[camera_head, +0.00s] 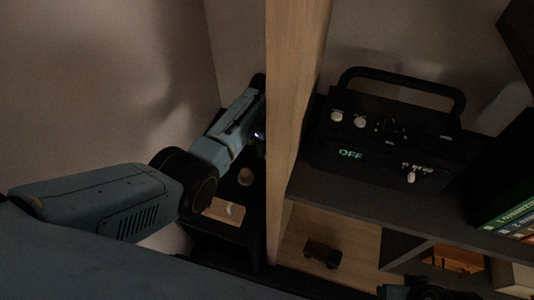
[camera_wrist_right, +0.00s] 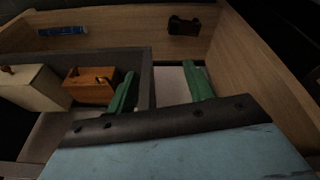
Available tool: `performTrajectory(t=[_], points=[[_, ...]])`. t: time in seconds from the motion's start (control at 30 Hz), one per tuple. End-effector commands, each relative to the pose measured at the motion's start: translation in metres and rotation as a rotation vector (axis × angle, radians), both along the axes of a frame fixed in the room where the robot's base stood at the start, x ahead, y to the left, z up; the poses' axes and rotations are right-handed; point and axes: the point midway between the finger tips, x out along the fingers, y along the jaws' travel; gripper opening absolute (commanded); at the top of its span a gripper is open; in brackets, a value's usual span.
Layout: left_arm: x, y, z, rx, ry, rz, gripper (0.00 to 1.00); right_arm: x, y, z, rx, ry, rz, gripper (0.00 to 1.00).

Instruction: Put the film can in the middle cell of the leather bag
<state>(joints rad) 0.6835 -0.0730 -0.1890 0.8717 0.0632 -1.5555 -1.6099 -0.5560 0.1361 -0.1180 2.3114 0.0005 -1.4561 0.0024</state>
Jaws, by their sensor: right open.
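I cannot make out a film can for certain in either view. A dark, grey-walled divided container (camera_wrist_right: 100,55), perhaps the leather bag, lies under my right gripper (camera_wrist_right: 162,88) in the right wrist view. It holds a cream box (camera_wrist_right: 32,88) and an orange-brown block (camera_wrist_right: 90,86). The right gripper is open, its green fingers apart on either side of the container's right wall, with nothing seen between them. In the head view my left arm reaches up beside a wooden panel; its gripper (camera_head: 257,125) is dark and partly hidden by the panel.
A black device (camera_head: 385,135) with a handle, knobs and a green OFF display stands on a dark shelf. The upright wooden panel (camera_head: 292,100) separates it from my left arm. A small dark object (camera_head: 322,254) lies on the wooden surface, apart from the container. Books (camera_head: 508,210) stand at right.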

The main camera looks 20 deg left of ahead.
Motion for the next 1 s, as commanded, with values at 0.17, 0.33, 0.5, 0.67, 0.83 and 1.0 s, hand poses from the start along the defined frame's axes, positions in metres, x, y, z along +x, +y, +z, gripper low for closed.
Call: performTrajectory(t=[0.17,0.33,0.5,0.67,0.83,1.0], points=[[0.000,0.000,-0.020,-0.001,0.002,0.000,0.55,0.003,0.008,0.022,0.025,-0.061,0.004,0.52],[0.000,0.000,-0.026,0.000,0.000,0.000,0.55,0.005,0.012,0.035,0.037,-0.096,0.006,0.52],[0.000,0.000,-0.026,0.000,0.000,0.000,0.55,0.005,0.013,0.038,0.039,-0.100,0.007,0.52],[0.000,0.000,-0.026,0.000,0.000,0.000,0.46,0.005,0.012,0.037,0.039,-0.100,0.007,0.52],[0.000,0.000,-0.026,0.000,0.000,0.000,0.23,0.005,0.012,0.037,0.038,-0.100,0.006,0.52],[0.000,0.000,-0.026,0.000,0.000,0.000,0.09,0.005,0.012,0.037,0.038,-0.100,0.006,0.52]])
